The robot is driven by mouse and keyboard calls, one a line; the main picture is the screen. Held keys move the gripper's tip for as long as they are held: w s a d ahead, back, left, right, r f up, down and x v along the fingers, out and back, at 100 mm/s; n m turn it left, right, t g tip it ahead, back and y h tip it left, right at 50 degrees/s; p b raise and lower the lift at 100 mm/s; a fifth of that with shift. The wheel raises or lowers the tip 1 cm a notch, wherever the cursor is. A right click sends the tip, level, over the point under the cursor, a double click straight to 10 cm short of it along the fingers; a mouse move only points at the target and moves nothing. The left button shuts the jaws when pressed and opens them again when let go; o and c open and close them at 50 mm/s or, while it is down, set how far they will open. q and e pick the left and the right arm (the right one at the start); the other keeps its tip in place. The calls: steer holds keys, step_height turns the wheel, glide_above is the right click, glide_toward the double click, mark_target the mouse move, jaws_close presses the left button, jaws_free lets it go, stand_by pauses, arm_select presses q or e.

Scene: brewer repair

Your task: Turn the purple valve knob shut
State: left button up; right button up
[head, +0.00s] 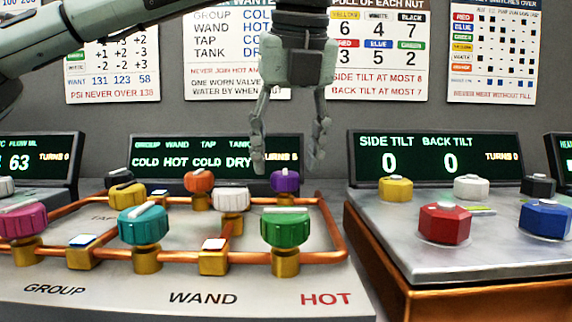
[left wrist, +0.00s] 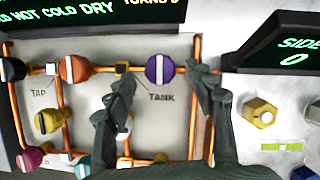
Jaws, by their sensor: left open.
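The purple valve knob (head: 285,181) stands on the copper piping at the back right of the brewer panel. In the left wrist view the knob (left wrist: 160,69) is round, with a pale stripe running roughly along the picture's vertical, near the printed word TANK. My left gripper (head: 289,160) hangs pointing down above the knob, its two fingers spread to either side. In the left wrist view the fingers of the gripper (left wrist: 160,80) appear on both sides of the knob, with no visible contact. My right gripper is not in view.
A green knob (head: 287,229) stands in front of the purple one. A white knob (head: 231,199) and an orange knob (head: 199,181) are to its left. A display (head: 190,150) reading COLD HOT COLD DRY stands behind. To the right is a panel (head: 430,262) with coloured nuts.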

arm_select(q)
steer(key=v, duration=0.9)
steer(key=shift+s+r, duration=0.15)
steer(key=shift+r, duration=0.25)
